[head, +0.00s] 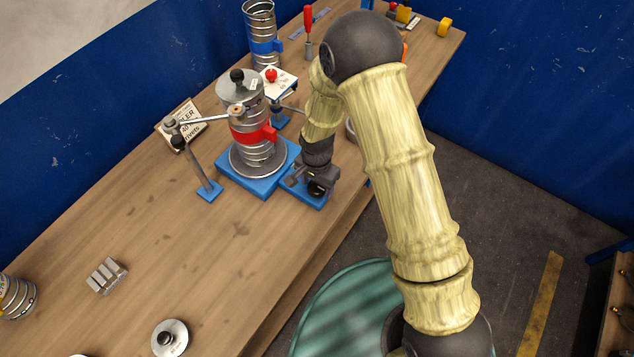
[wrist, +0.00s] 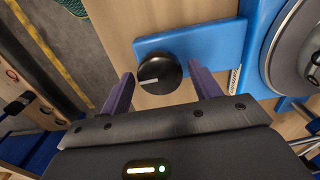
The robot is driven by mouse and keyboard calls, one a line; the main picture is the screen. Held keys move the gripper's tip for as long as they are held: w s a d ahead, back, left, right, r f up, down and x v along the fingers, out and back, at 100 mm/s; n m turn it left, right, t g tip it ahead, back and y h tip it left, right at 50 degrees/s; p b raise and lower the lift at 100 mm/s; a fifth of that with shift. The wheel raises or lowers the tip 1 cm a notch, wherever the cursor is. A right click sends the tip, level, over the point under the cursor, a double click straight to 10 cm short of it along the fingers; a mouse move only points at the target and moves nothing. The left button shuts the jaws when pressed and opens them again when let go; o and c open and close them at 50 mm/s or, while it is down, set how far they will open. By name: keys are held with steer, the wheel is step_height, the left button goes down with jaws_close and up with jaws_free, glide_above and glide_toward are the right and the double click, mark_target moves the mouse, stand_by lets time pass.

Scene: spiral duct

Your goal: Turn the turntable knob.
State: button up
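The turntable knob (wrist: 161,74) is a round black knob with a pale line across its top. It sits on a blue plate (wrist: 215,42) that extends from the turntable's blue base. My gripper (wrist: 160,70) is open, with one purple finger on each side of the knob and a visible gap to both. In the head view my gripper (head: 318,180) is low over the blue plate at the table's front edge and mostly hides the knob. The turntable (head: 236,178) carries an upright metal spiral duct (head: 255,152) with a red clamp band (head: 262,135) and a lid on top.
A stand with a thin arm (head: 203,165) reaches the duct from the left. A card sign (head: 186,125) and another duct with a blue band (head: 262,38) stand behind. A grey metal block (head: 107,276) lies at front left. The table middle left is clear.

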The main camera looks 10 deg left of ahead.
steer(key=c, duration=0.7)
steer(key=shift+n+b, duration=0.35)
steer(key=shift+n, duration=0.05)
steer(key=n+b, duration=0.1)
steer(key=n, duration=0.1)
steer(key=shift+f+n, duration=0.1)
steer(key=shift+n, duration=0.3)
steer(key=n+b, duration=0.2)
steer(key=n, duration=0.1)
steer(key=shift+n, duration=0.3)
steer(key=n+b, duration=0.1)
steer(key=n, duration=1)
steer(key=shift+n+b, duration=0.3)
steer(key=shift+b, duration=0.1)
